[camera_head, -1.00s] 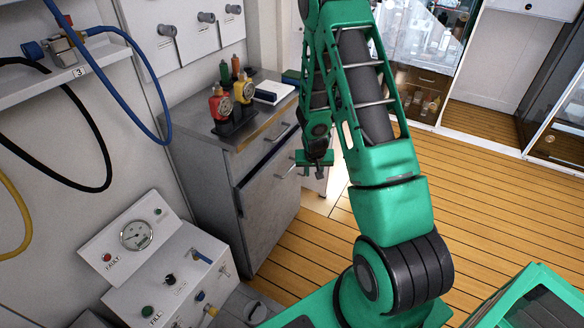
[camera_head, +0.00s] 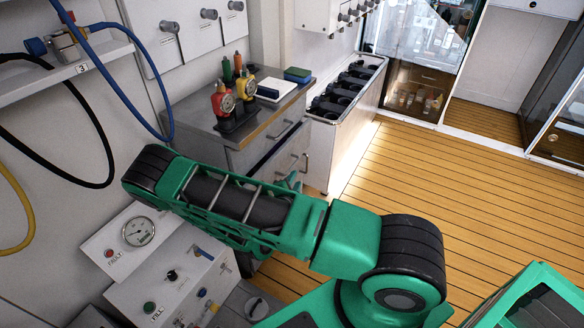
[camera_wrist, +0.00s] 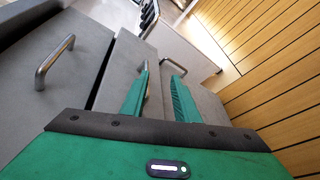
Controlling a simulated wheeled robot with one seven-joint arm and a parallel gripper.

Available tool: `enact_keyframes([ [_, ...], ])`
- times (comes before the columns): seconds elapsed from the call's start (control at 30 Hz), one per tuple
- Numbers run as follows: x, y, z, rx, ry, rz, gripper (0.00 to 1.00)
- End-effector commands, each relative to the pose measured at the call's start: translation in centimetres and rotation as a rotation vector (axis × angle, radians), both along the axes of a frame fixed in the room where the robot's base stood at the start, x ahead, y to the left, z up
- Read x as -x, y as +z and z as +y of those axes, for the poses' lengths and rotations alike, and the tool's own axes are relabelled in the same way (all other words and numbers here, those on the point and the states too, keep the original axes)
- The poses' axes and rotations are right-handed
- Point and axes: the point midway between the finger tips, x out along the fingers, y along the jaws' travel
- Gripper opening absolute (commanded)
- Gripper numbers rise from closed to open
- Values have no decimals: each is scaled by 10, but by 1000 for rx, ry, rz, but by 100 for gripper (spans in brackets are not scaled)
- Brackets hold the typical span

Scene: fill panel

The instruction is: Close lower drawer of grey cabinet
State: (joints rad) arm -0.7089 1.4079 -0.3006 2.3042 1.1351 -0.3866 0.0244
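The grey cabinet (camera_head: 188,108) stands against the left wall in the head view, with metal bar handles on its front. My arm hides much of its lower front. In the wrist view, the upper front carries a bar handle (camera_wrist: 55,62). Beside it, across a dark gap, is the lower drawer's front (camera_wrist: 122,70), which seems to stand out a little. My gripper (camera_wrist: 162,80) has its two green fingers apart, close to this front. A metal handle part shows near the fingertips; I cannot tell whether they touch it. In the head view my gripper (camera_head: 290,182) is mostly hidden behind my arm.
A white counter with black-lined bays (camera_head: 345,85) stands just beyond the cabinet. A white control box (camera_head: 150,285) is near, below my arm. The wooden floor (camera_head: 440,180) to the right is clear.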

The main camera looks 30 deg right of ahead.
Motion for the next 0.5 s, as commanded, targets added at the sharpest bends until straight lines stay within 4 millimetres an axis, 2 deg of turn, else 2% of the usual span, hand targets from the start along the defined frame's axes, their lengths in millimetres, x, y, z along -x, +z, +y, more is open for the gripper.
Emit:
enact_keyframes([
  [0.1, -6, 7, 17, 80, 81, 13, 28],
  [0.2, -9, 10, 22, 105, 107, 15, 28],
  [0.33, -16, 8, 16, 109, 108, 16, 28],
  [0.5, -35, 2, -1, 106, 106, 13, 28],
])
